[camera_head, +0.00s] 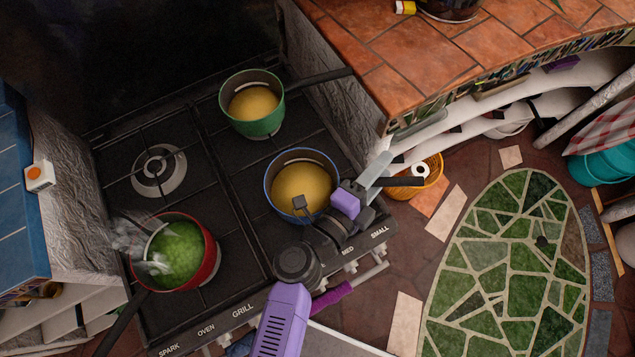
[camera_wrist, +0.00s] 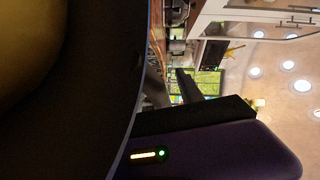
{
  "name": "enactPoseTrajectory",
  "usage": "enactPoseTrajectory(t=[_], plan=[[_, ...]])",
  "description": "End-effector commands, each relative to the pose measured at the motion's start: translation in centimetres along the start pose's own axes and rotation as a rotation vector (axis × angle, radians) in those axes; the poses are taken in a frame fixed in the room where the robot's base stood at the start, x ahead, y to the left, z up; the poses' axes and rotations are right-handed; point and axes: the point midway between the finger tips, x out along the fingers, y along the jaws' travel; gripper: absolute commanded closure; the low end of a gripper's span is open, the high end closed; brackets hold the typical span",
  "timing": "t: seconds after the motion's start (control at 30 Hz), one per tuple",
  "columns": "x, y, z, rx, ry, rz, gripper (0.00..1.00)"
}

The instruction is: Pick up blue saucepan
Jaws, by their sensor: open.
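The blue saucepan (camera_head: 272,181) stands on the front right of the stove, with yellow contents inside. Its dark handle (camera_head: 408,181) sticks out to the right, past my gripper. My gripper (camera_head: 343,192) is open at the pan's right side, where the handle meets the rim. It overlaps the pan's lower right edge, and I cannot tell whether it touches. In the wrist view the pan's dark wall (camera_wrist: 105,110) fills the left, very close, with yellow contents at the corner. A purple part of my gripper (camera_wrist: 220,150) shows at the bottom. The far finger's exact place is hidden.
A green saucepan (camera_head: 262,128) with yellow contents stands behind. A red saucepan (camera_head: 213,262) with steaming green contents stands front left. The back left burner (camera_head: 160,170) is bare. A tiled counter (camera_head: 440,45) borders the stove's right side.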

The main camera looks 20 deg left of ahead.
Motion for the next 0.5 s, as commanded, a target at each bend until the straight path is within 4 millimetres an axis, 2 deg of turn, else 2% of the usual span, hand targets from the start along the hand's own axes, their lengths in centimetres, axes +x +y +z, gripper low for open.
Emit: enactPoseTrajectory(t=[0.23, 0.43, 0.47, 0.5], plan=[[0.15, 0.03, 0.04, 0.0, -0.001, 0.0, 0.56], [0.13, 0.03, 0.03, 0.0, -0.001, 0.0, 0.95], [0.14, 0.03, 0.02, 0.0, -0.001, 0.0, 1.0], [0.13, 0.03, 0.03, 0.0, -0.001, 0.0, 1.0]])
